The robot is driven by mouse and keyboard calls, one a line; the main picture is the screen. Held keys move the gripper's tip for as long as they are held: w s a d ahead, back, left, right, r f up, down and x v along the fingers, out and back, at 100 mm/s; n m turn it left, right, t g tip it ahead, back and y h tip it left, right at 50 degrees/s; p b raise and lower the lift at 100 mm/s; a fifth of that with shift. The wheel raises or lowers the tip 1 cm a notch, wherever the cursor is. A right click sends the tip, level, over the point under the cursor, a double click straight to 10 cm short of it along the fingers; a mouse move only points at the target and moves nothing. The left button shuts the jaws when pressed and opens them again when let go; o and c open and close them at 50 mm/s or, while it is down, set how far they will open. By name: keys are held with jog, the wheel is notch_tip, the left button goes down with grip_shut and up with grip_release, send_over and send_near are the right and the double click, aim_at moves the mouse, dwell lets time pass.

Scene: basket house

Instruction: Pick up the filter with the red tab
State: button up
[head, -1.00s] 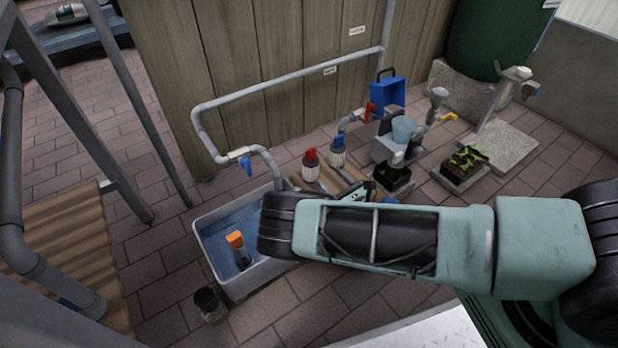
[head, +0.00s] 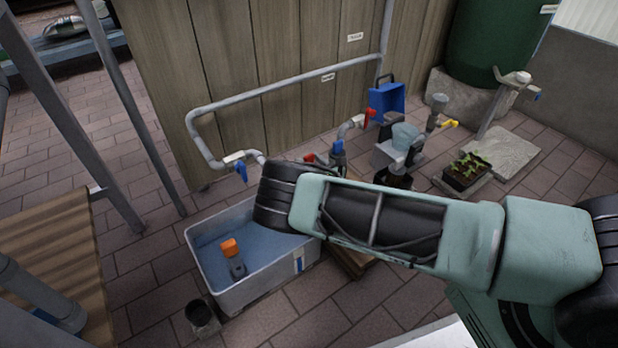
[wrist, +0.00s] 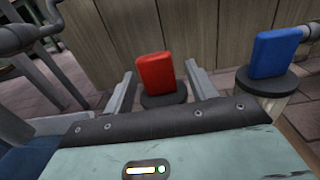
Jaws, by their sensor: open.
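The filter with the red tab (wrist: 160,74) stands upright in the wrist view, with its red tab between my two fingers and its dark round cap just below. My gripper (wrist: 160,82) is open, with one finger on each side of the tab and a gap visible on both sides. The filter's lower body is hidden by my gripper's housing. In the head view only a bit of red (head: 309,158) shows past my arm, and my gripper is hidden behind the arm.
The blue-tabbed filter (wrist: 274,54) stands close on the right. A water tub (head: 240,298) with an orange-topped item (head: 230,248) in it lies left of my arm. A wooden panel wall (head: 225,90) and grey pipe (head: 270,88) stand behind. A dark cup (head: 200,315) is on the paving.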

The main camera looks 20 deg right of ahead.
jog(key=c, duration=1.1)
